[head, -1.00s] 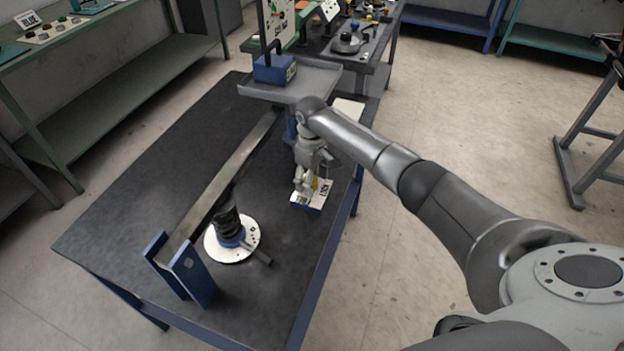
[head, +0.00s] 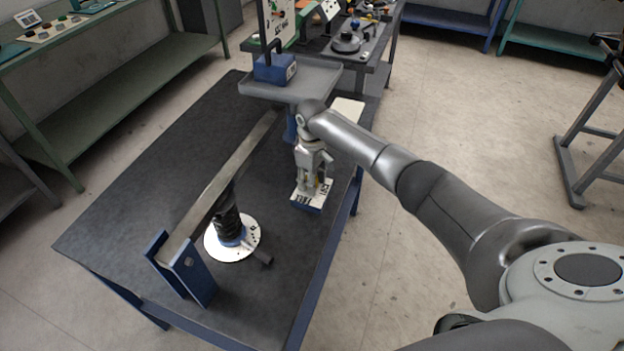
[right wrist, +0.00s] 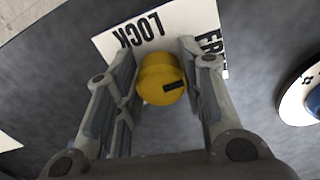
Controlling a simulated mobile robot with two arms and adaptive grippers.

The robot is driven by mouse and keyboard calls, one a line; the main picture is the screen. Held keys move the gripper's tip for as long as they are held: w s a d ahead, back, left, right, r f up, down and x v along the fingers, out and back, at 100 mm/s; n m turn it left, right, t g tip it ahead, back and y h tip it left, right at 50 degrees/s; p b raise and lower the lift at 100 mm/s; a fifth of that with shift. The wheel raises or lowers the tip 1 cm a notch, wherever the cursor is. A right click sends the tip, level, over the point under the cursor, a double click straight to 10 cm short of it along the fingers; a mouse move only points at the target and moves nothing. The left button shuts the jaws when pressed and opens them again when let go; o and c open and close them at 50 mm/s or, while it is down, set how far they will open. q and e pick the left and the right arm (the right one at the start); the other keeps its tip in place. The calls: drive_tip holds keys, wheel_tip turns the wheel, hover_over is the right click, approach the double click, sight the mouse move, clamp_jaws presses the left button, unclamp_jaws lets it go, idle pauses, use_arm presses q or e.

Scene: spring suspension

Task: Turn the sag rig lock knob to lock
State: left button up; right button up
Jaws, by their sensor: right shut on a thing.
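The yellow lock knob (right wrist: 153,78) sits over a white label plate (right wrist: 118,45) in the right wrist view. LOCK is printed at its upper left and a partly hidden word, apparently FREE, at its right. The knob's black mark lies on its right side, toward the partly hidden word. My right gripper (right wrist: 160,80) is shut on the knob, one finger on each side. In the head view my right gripper (head: 315,189) points down onto the small blue-and-white lock block (head: 307,203), hiding most of the knob. My left gripper is not in view.
The dark table (head: 130,180) bears a long metal bar (head: 215,190) on a blue bracket (head: 190,275). A black spring (head: 230,228) stands under the bar on a white disc (head: 245,247). A grey tray (head: 318,80) with a blue weight (head: 273,69) is at the far end.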

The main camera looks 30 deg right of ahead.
drive_tip(key=n, duration=0.3)
drive_tip(key=shift+n+p, duration=0.35)
drive_tip(key=shift+n, duration=0.05)
drive_tip(key=n, duration=0.4)
drive_tip(key=shift+w, duration=0.15)
drive_tip(key=n, duration=0.5)
drive_tip(key=shift+w, duration=0.1)
drive_tip(key=n+b, duration=0.1)
drive_tip(key=n, duration=0.3)
drive_tip(key=shift+n, duration=0.4)
drive_tip(key=o, duration=1)
